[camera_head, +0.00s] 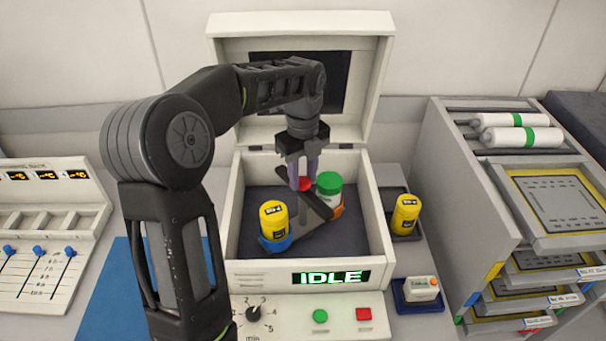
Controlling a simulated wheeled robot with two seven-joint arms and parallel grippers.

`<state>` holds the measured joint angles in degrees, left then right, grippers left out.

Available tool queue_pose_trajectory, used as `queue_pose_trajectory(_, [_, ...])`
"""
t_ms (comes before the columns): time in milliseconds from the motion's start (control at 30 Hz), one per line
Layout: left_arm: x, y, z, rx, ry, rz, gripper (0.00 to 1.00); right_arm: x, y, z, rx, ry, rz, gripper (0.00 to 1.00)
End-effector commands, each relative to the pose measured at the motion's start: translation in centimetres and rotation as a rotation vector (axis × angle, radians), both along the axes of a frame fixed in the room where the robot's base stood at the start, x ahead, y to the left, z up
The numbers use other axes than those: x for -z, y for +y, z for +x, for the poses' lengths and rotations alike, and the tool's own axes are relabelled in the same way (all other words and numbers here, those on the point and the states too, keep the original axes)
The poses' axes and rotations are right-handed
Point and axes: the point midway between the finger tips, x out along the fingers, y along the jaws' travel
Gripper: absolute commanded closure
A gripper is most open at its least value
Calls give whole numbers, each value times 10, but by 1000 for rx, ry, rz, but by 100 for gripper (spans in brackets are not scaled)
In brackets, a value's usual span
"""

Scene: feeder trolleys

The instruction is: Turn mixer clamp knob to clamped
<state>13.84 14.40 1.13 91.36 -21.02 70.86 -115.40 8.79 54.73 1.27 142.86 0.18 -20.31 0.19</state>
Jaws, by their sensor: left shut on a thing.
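The mixer (236,205) is a white box with its lid raised and a display reading IDLE. Inside, a dark clamp bar (325,202) runs diagonally between a yellow jar (274,222) in a blue holder and a green-lidded white jar (329,188) in an orange holder. The red clamp knob (304,184) sits on the bar's middle. My left gripper (303,182) reaches down from above, its fingers shut on the red knob, partly hiding it. My right gripper is not in view.
A second yellow jar (406,214) stands in a tray right of the mixer. A small white device (421,288) sits on a blue base below it. A trolley with drawers (470,200) stands at the right. A control panel (45,235) with blue sliders is at the left.

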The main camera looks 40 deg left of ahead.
Motion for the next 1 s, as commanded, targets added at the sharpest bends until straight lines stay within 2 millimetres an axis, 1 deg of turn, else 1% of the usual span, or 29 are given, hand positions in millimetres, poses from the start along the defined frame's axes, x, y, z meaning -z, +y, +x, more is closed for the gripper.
queue_pose_trajectory(33, [0, 0, 0, 0, 0, 0, 77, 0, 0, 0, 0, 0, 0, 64])
queue_pose_trajectory(300, [0, 0, 0, 0, 0, 0, 99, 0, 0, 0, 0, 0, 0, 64])
queue_pose_trajectory(333, [0, 0, 0, 0, 0, 0, 100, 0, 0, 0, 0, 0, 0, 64])
queue_pose_trajectory(1000, [0, 0, 0, 0, 0, 0, 100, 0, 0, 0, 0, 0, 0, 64])
